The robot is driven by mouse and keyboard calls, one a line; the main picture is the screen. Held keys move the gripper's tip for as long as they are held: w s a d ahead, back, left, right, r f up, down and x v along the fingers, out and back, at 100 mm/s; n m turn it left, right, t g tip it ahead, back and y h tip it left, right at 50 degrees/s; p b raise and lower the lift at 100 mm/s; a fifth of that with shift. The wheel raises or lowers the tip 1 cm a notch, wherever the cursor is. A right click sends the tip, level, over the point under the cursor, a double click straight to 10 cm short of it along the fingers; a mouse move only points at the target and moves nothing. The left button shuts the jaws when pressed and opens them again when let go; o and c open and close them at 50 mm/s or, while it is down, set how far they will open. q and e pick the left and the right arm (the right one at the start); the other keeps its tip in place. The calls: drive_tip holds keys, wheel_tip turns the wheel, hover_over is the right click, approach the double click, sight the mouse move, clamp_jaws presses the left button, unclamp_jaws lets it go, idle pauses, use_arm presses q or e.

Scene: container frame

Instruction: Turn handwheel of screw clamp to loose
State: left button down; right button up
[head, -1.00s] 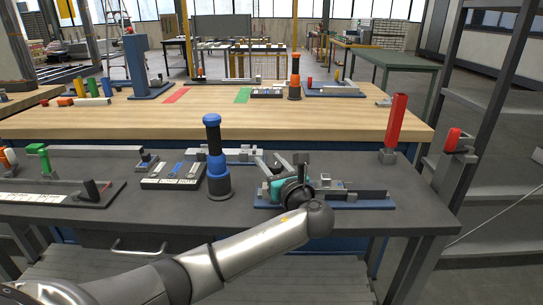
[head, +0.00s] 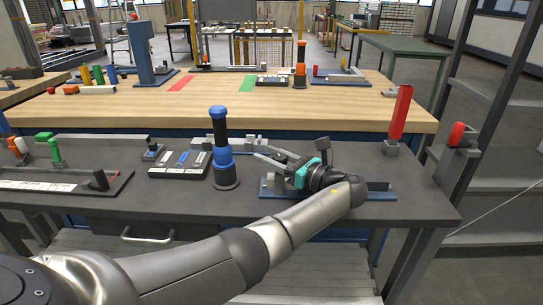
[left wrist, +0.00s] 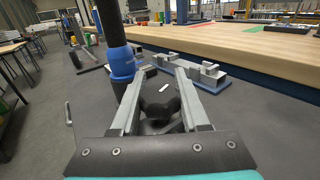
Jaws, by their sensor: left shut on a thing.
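The screw clamp's blue base (head: 380,196) lies near the front right of the dark workbench, partly covered by my left arm and gripper. Its handwheel (left wrist: 160,104) is a black lobed knob with a small white mark, seen between my fingers in the left wrist view. My left gripper (head: 268,167), with a teal band, points left above the base. In the left wrist view the gripper (left wrist: 160,78) has its two grey fingers on either side of the handwheel, shut on it. The handwheel is hard to make out in the head view. My right gripper is out of view.
A blue and black upright post (head: 221,150) stands just left of the clamp. A label block (head: 178,165) lies farther left. A grey fixture (head: 240,144) sits behind the post.

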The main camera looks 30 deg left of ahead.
use_arm(q)
drive_tip(key=shift+s+f+n+g+b, duration=0.15)
drive_tip(key=shift+n+g+b, duration=0.1)
drive_tip(key=shift+n+g, duration=0.35)
drive_tip(key=shift+s+r+n+g+b, duration=0.1)
drive_tip(key=shift+n+g+b, duration=0.2)
drive_tip(key=shift+g, duration=0.5)
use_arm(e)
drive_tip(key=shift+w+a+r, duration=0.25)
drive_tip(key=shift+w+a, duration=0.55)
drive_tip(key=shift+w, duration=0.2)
use_arm(q)
drive_tip(key=shift+c, duration=2)
unclamp_jaws()
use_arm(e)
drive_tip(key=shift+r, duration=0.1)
